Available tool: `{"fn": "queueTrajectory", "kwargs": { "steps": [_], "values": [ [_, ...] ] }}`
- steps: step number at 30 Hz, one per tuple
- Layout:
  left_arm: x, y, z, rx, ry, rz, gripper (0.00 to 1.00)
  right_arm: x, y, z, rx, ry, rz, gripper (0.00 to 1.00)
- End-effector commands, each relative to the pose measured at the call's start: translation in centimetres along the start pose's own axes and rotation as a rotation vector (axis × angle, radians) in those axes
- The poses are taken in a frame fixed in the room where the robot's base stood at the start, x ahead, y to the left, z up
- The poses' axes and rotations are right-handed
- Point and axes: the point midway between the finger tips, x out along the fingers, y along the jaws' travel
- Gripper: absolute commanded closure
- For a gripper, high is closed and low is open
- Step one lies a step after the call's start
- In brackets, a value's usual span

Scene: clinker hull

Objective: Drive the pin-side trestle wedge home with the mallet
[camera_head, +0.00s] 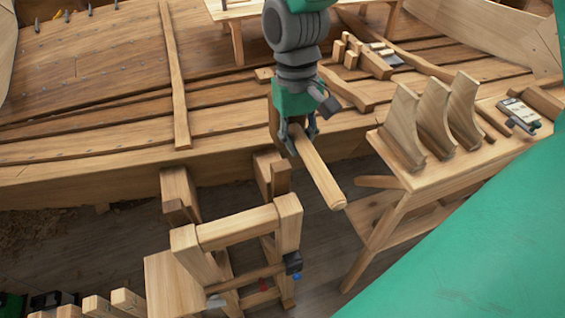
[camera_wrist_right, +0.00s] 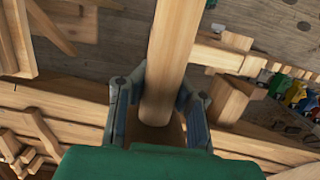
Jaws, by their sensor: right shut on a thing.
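My right gripper (camera_head: 302,138) is shut on the mallet (camera_head: 320,178), whose wooden handle slopes down to the right with its rounded end free in the air. A wooden block just left of the fingers may be the mallet's head, partly hidden. In the right wrist view the handle (camera_wrist_right: 168,60) runs up between the fingers (camera_wrist_right: 158,110). The wooden trestle (camera_head: 240,228) stands below and left of the gripper, in front of the hull. Wooden blocks (camera_head: 175,190) stand between trestle and hull; I cannot tell which is the pin-side wedge. My left gripper is not in view.
The planked hull (camera_head: 90,148) fills the back. A bench (camera_head: 425,178) at right carries several curved wooden pieces (camera_head: 435,118) and a small device (camera_head: 518,115). A dark clamp-like part (camera_head: 293,262) sits on the trestle's right side. Open floor (camera_head: 325,240) lies between trestle and bench.

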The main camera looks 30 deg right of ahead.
Motion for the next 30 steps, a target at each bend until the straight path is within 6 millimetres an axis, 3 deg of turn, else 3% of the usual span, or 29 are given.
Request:
{"fn": "queueTrajectory", "kwargs": {
  "steps": [30],
  "values": [
    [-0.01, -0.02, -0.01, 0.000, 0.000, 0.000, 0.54, -0.06, -1.00, 0.01, -0.002, 0.001, 0.000, 1.00]
  ]
}}
